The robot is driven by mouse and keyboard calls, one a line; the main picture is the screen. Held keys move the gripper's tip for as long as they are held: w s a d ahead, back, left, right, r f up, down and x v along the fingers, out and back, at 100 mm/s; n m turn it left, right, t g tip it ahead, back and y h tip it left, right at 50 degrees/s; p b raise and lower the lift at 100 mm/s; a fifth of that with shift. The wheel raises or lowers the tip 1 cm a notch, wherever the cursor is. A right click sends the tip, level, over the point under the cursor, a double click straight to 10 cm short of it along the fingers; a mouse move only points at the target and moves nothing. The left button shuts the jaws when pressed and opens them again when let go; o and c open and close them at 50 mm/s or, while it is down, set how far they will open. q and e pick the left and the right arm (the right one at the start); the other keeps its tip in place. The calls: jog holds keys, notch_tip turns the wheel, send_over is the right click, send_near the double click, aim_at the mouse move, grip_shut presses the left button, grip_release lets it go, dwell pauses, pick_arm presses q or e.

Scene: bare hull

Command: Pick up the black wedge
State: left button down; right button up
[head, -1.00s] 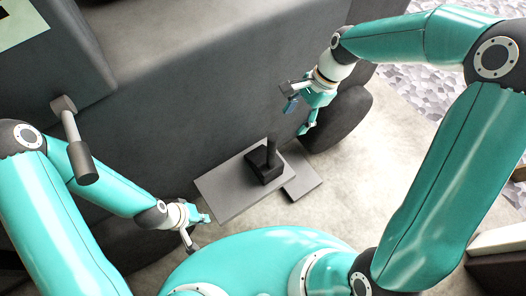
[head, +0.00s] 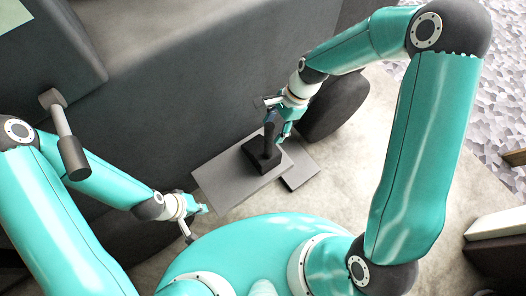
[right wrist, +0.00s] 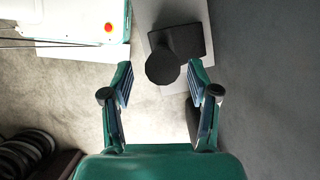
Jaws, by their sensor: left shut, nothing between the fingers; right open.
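The black wedge (head: 258,160) has a flat dark block as its base and a round-ended post standing up from it. It sits on a grey plate (head: 222,182) in front of the dark hull. My right gripper (head: 281,128) is open and empty, just above and beside the post, partly overlapping it in the head view. In the right wrist view the black wedge (right wrist: 187,42) shows its round post end between and slightly beyond the open fingertips (right wrist: 161,82). My left gripper (head: 198,210) is shut and empty, left of the grey plate.
A knobbed handle (head: 64,135) juts out at left. Pale floor (head: 345,190) is clear at right.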

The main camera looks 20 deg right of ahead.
jog(key=x, duration=0.4)
jog(key=shift+w+f, duration=0.15)
jog(key=shift+w, duration=0.05)
jog(key=shift+c, duration=0.4)
jog(key=c, duration=1.1)
grip_shut()
jog(key=shift+w, duration=0.1)
